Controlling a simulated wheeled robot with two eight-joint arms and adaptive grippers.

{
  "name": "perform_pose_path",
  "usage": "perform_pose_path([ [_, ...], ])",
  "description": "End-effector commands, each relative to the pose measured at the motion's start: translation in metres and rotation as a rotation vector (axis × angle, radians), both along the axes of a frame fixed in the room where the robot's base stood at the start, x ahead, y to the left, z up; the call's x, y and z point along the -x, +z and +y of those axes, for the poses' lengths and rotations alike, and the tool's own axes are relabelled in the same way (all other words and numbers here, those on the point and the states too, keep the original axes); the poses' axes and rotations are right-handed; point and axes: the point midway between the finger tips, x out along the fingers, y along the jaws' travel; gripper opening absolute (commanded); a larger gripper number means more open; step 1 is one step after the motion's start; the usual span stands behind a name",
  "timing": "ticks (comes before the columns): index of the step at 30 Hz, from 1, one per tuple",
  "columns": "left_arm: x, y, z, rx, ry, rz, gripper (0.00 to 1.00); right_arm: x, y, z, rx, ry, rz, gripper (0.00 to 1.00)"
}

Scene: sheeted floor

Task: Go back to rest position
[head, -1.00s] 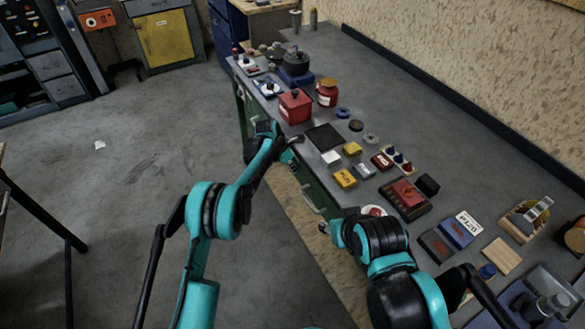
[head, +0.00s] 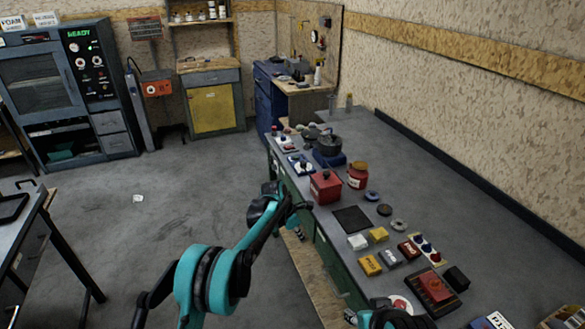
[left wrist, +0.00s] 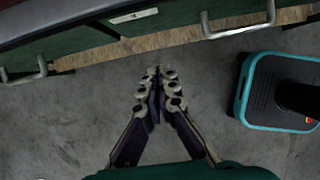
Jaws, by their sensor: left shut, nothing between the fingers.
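My left gripper (head: 290,213) is at the near edge of the long workbench, just left of the red box, shut and empty. In the left wrist view its two fingers (left wrist: 160,88) meet over bare grey floor, in front of the green bench drawers (left wrist: 150,24). My right arm shows only in part at the bottom edge of the head view; its fingertips are not clear there.
The long workbench (head: 452,215) holds a red box (head: 325,188), a red jar (head: 358,176), a black pad (head: 352,220) and several small blocks. A table (head: 30,235) stands at the left. Open floor (head: 150,230) lies between them. A yellow-doored cabinet (head: 213,108) stands at the back.

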Motion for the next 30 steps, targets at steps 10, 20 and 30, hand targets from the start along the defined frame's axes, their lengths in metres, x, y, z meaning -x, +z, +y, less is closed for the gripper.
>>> perform_pose_path([
  [10,0.033,0.084,0.049,-0.087,-0.241,-0.179,0.0,0.0,0.0,0.0,0.0,0.0,0.0,0.42],
  [20,0.134,0.18,0.131,-0.311,-0.698,-0.452,0.0,0.0,0.0,0.0,0.0,0.0,0.0,0.42],
  [30,0.267,0.202,0.2,-0.61,-1.196,-0.632,0.0,0.0,0.0,0.0,0.0,0.0,0.0,0.42],
])
